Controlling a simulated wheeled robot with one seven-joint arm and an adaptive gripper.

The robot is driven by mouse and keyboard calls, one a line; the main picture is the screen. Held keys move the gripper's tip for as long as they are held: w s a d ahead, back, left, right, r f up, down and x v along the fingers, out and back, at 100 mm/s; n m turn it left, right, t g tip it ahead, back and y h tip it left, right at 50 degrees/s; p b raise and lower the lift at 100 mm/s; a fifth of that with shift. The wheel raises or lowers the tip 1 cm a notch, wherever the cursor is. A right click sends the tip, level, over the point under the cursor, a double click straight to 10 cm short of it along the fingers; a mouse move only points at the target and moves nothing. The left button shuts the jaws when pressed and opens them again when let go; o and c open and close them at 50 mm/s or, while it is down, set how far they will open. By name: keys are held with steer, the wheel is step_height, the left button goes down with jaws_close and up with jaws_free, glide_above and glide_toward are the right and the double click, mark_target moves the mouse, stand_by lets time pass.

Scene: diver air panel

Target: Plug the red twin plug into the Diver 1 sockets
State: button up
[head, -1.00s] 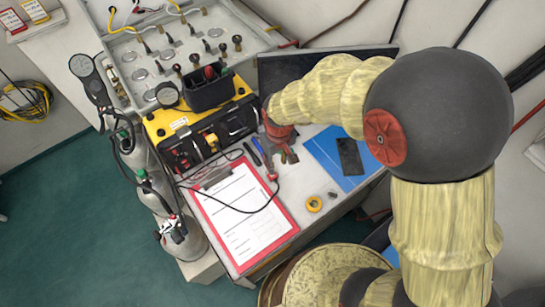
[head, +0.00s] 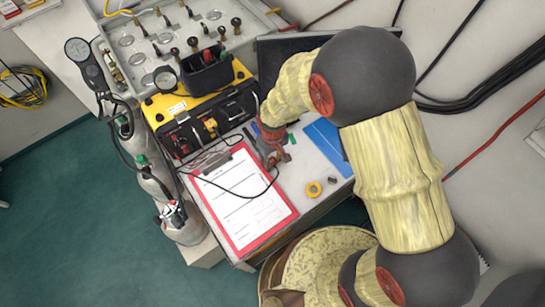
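The yellow-topped box (head: 163,108) stands at the back of the bench with a dark front panel (head: 235,112). The panel carries small red and yellow parts. I cannot read its labels or tell the Diver 1 sockets apart. A thin black cable (head: 238,194) runs from the panel across the clipboard to my gripper (head: 277,161). The red twin plug is not clearly visible; the cable's end lies at my fingertips, which hide it. My gripper points down low over the bench, right of the clipboard. I cannot tell whether the fingers are closed.
A red clipboard (head: 291,216) with white paper lies left of my gripper. A yellow tape roll (head: 314,189), a small dark cylinder (head: 332,180) and a blue folder (head: 328,139) lie to the right. Gas cylinders (head: 150,177) stand left of the bench. A black bin (head: 207,75) sits on the box.

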mark_target(273, 162)
jaws_close()
stand_by(0.8)
steer(key=shift+r+p, duration=1.1)
steer(key=shift+r, duration=0.45)
